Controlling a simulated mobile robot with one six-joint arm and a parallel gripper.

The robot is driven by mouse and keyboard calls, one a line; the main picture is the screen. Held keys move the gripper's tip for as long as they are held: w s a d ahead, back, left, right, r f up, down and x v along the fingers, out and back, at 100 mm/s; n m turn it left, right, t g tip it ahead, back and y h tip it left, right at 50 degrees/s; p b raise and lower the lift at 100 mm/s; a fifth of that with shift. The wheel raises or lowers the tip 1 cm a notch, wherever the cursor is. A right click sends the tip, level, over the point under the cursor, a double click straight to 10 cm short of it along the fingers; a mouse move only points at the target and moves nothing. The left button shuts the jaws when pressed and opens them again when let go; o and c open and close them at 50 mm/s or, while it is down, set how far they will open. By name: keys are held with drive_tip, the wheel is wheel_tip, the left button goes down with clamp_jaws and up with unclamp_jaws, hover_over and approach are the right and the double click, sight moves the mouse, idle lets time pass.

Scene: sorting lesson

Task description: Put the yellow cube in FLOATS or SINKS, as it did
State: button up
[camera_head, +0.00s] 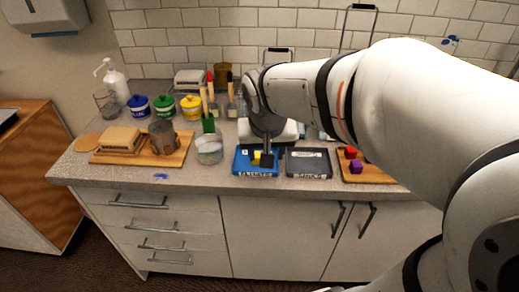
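The small yellow cube (257,155) shows at the blue tray, just left of the dark fingers of my gripper (266,159). The blue tray (240,170) has a front label that seems to read FLOATS. The dark grey tray (309,175) stands to its right, with a label too small to read surely, perhaps SINKS. My gripper points down over the blue tray. The fingers partly cover the cube, and I cannot tell whether they grip it or whether it rests on the tray floor.
A clear container (209,150) stands left of the blue tray. Another board (170,158) at left carries a block and a grey cup (162,137). Colored jars (164,107) stand behind.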

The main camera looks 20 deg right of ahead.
drive_tip(key=s+f+n+g+y, duration=0.1)
drive_tip(key=s+f+n, duration=0.1)
drive_tip(key=s, duration=0.9)
drive_tip(key=shift+d+f, duration=0.15)
drive_tip(key=shift+f, duration=0.45)
drive_tip(key=shift+r, duration=0.2)
